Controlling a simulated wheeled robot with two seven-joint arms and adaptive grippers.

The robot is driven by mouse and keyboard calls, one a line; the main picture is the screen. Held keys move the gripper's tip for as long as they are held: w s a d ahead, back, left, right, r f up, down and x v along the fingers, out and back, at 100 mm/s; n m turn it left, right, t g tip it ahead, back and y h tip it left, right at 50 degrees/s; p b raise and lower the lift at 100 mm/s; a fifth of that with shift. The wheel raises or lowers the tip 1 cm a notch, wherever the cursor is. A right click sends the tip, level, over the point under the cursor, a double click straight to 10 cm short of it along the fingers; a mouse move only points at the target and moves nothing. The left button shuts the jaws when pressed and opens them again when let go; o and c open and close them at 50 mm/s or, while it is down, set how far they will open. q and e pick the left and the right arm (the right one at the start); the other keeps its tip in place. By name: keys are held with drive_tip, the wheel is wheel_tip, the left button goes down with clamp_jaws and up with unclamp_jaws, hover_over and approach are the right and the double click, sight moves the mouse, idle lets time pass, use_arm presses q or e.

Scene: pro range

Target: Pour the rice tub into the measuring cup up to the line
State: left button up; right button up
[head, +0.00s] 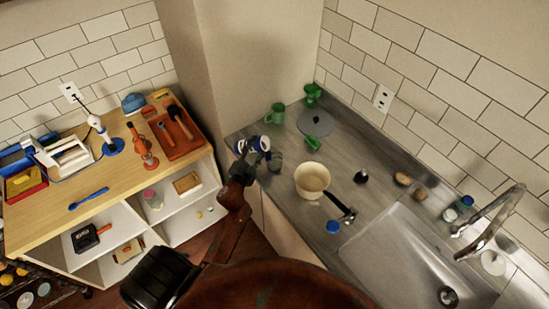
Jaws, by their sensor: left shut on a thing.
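My left gripper (244,160) is shut on a small white and blue tub (256,143), which looks like the rice tub. It holds the tub tilted at the left edge of the grey counter. A small grey, see-through cup (276,162), which looks like the measuring cup, stands on the counter just right of and below the tub. Its line and its contents are too small to make out. I cannot tell whether any rice is flowing. The gripper's fingers are partly hidden by its own dark links. My right gripper is not in view.
A cream pan (312,178) with a dark handle stands close right of the cup. A blue lid (333,227), green cups (275,113) and a grey disc (315,122) are around it. The sink (415,260) lies right. A wooden shelf unit (50,215) stands left.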

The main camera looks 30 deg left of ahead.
use_arm(q)
drive_tip(key=shift+d+f+m+b, duration=0.15)
drive_tip(key=shift+f+m+b, duration=0.35)
drive_tip(key=shift+m+b, duration=0.6)
idle(2.6)
drive_tip(key=shift+w+d+r+m, duration=0.15)
drive_tip(key=shift+d+r+m, duration=0.1)
drive_tip(key=shift+d+m, duration=0.4)
idle(1.3)
drive_tip(key=shift+a, duration=0.15)
